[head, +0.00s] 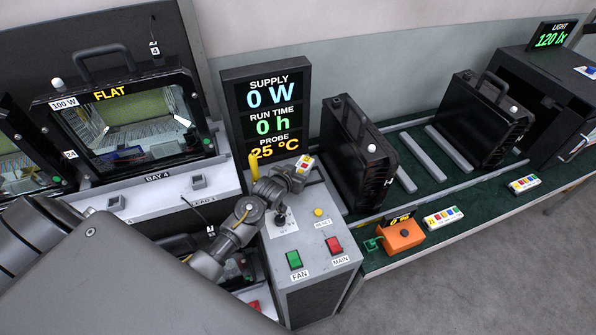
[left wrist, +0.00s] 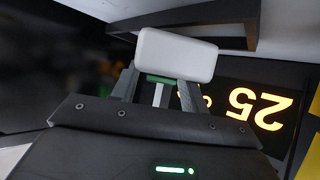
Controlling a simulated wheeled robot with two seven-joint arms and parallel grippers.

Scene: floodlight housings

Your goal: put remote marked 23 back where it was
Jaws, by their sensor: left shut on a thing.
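My left gripper (head: 297,172) is shut on a small white remote (head: 305,164) with coloured buttons, held above the grey control box in front of the SUPPLY display. In the left wrist view the held remote (left wrist: 175,57) shows as a plain white block between the fingertips, with its buttons out of sight. I cannot read its number. Two similar remotes lie on the green bench top, one right of the orange box (head: 443,217) and one farther right (head: 524,184); their numbers are too small to read. My right gripper is not in view.
The control box (head: 316,266) carries green FAN and red MAIN switches and a yellow RESET button. The SUPPLY display (head: 268,112) stands behind it. Black housings (head: 358,155) (head: 485,120) stand on the bench behind the orange box (head: 400,236). Bench space between the two lying remotes is clear.

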